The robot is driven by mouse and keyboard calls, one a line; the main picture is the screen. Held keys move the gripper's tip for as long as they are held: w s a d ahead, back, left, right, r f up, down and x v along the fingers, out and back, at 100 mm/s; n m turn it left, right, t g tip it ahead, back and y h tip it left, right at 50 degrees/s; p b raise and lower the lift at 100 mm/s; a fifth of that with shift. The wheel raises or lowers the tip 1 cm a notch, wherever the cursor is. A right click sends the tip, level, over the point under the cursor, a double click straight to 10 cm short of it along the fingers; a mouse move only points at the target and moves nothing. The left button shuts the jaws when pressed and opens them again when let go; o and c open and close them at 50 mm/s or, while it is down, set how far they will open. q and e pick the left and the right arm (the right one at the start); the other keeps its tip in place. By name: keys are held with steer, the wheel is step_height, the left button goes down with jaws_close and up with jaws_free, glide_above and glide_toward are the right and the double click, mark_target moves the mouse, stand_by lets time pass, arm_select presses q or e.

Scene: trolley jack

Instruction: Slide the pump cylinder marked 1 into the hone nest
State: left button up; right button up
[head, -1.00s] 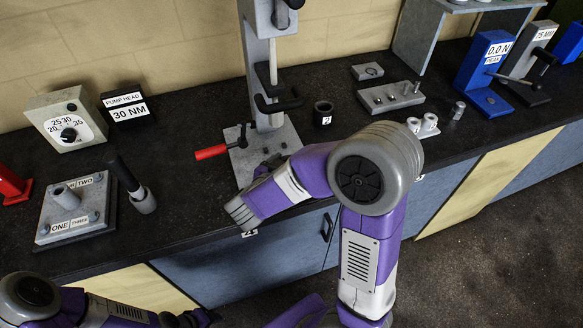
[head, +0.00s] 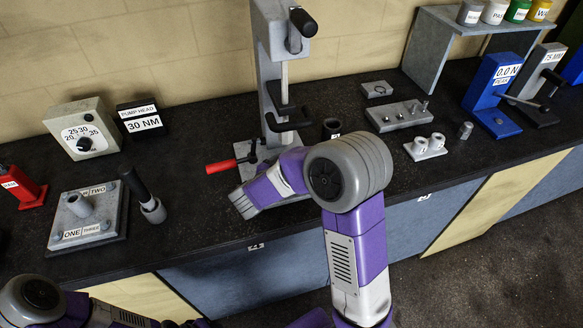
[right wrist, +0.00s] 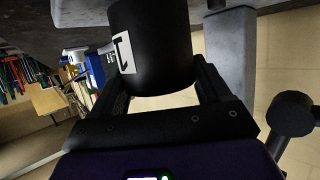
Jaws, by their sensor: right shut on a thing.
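The pump cylinder marked 1 (right wrist: 165,45) is black with a white label and fills the upper middle of the right wrist view. My right gripper (right wrist: 162,88) is shut on it, one finger along each side. In the head view my right forearm hides the gripper and this cylinder, in front of the grey stand (head: 262,60). The stand's base has a red-handled clamp (head: 222,166) and is mostly covered by the arm. I cannot make out the hone nest or whether the cylinder touches it. My left gripper (head: 198,323) is at the bottom edge, its jaws unclear.
A grey fixture plate (head: 398,115) and a small white block with two sleeves (head: 427,152) lie further right. A plate marked ONE, TWO, THREE (head: 88,240) and a black-handled tool (head: 135,185) are at left.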

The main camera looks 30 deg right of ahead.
arm_select(q)
steer(key=shift+r+p, duration=0.35)
steer(key=shift+r, duration=0.1)
arm_select(e)
steer(key=shift+w+d+f, duration=0.1)
steer(key=shift+w+d, duration=0.1)
steer(key=shift+w, duration=0.65)
steer(key=shift+w+d+f, duration=0.1)
steer(key=shift+w+d, duration=0.1)
steer(key=shift+w, duration=0.6)
